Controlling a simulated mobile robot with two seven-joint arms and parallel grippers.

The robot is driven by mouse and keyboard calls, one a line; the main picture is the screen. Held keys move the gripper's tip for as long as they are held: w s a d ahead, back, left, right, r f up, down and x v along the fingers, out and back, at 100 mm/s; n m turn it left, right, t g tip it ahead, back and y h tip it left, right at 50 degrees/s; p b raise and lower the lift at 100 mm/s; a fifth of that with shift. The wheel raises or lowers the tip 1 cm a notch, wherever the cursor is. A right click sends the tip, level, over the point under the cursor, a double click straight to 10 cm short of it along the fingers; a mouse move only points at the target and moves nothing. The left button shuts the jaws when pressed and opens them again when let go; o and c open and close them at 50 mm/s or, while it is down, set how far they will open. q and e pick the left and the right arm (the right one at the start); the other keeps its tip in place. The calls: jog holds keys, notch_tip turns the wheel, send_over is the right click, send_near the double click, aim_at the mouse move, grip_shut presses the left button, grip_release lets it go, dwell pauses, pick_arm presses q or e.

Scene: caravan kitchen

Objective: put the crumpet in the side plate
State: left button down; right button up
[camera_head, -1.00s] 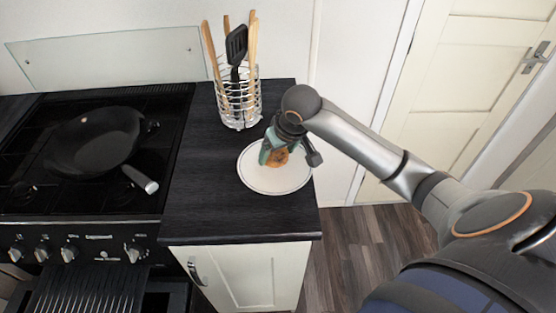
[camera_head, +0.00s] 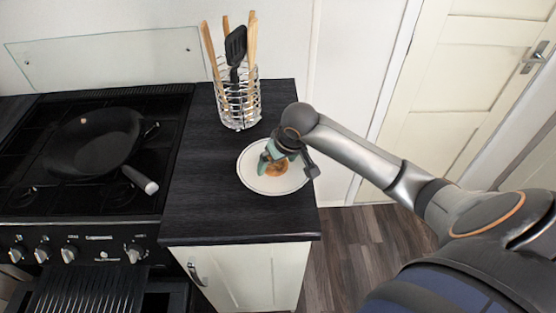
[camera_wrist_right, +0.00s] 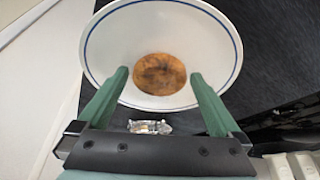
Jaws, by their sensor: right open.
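The crumpet (camera_wrist_right: 160,74) is a round, golden-brown disc with a darker middle. It lies inside the side plate (camera_wrist_right: 108,48), which is white with a blue line near its rim. In the head view the plate (camera_head: 250,181) rests on the dark worktop, and the crumpet (camera_head: 277,168) shows partly below my gripper. My right gripper (camera_head: 277,160) is over the plate. In the wrist view its two green fingers (camera_wrist_right: 158,76) are spread apart on either side of the crumpet, with a gap to it. My left gripper is out of view.
A wire utensil holder (camera_head: 238,104) with wooden tools and a black spatula stands behind the plate. A black pan (camera_head: 95,143) sits on the hob at left. The worktop (camera_head: 205,205) left and front of the plate is clear; its right edge is close.

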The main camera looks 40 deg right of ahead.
jog(key=v, duration=1.2)
jog(key=shift+r, duration=0.25)
